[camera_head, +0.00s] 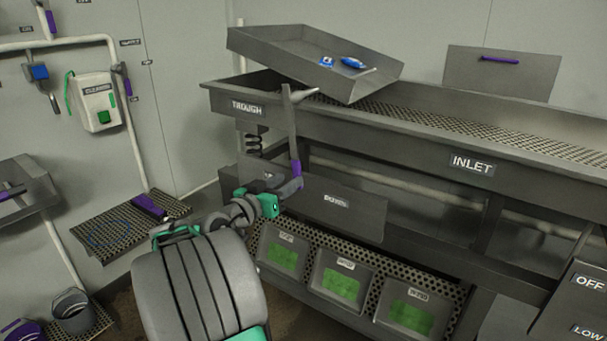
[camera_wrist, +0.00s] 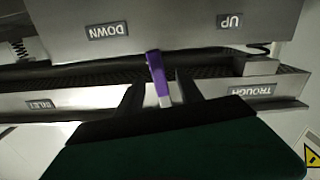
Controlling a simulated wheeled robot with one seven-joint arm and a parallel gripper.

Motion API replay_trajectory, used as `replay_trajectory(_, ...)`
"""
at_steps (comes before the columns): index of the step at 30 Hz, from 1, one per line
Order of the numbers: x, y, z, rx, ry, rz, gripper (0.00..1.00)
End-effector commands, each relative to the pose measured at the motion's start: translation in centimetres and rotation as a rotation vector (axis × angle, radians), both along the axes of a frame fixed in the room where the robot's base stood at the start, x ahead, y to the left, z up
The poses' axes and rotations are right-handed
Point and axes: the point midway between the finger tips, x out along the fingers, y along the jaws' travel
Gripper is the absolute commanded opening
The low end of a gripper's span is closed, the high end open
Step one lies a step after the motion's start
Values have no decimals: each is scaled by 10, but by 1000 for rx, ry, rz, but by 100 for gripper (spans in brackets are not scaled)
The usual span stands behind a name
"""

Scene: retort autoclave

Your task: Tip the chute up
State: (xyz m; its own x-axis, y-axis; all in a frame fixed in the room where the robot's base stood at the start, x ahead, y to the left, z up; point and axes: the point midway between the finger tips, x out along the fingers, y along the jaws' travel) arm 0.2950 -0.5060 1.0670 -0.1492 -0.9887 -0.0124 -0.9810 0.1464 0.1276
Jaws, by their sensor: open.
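The chute (camera_head: 285,57) is a grey open tray above the left end of the trough (camera_head: 222,97). It slopes down to the right, with small blue items (camera_head: 352,63) in it. A lever with a purple grip (camera_head: 296,168) shows in front of the trough, its grey bar (camera_head: 291,125) pointing up. My gripper (camera_head: 290,184) is at this grip in the head view. In the wrist view my gripper (camera_wrist: 158,95) is open, with the purple grip (camera_wrist: 157,72) between its fingers; I cannot tell if they touch. A panel (camera_wrist: 170,40) there bears DOWN and UP labels.
The trough's perforated deck runs right to the INLET label (camera_head: 472,166). Below are several bins with green contents (camera_head: 341,287). A perforated shelf (camera_head: 110,228) and a wall box (camera_head: 97,100) are at the left. A panel with OFF and LOW labels (camera_head: 577,305) is at the lower right.

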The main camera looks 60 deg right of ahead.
Motion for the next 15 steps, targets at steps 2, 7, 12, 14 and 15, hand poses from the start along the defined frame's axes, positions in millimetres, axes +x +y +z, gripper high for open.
replay_trajectory(2,-3,-2,0,-11,4,-8,44)
replay_trajectory(7,-4,-7,2,-14,4,-10,44)
replay_trajectory(12,-5,-16,2,-13,3,-9,44)
replay_trajectory(14,-6,-20,2,-12,3,-10,44)
replay_trajectory(15,-7,-22,1,-12,4,-10,44)
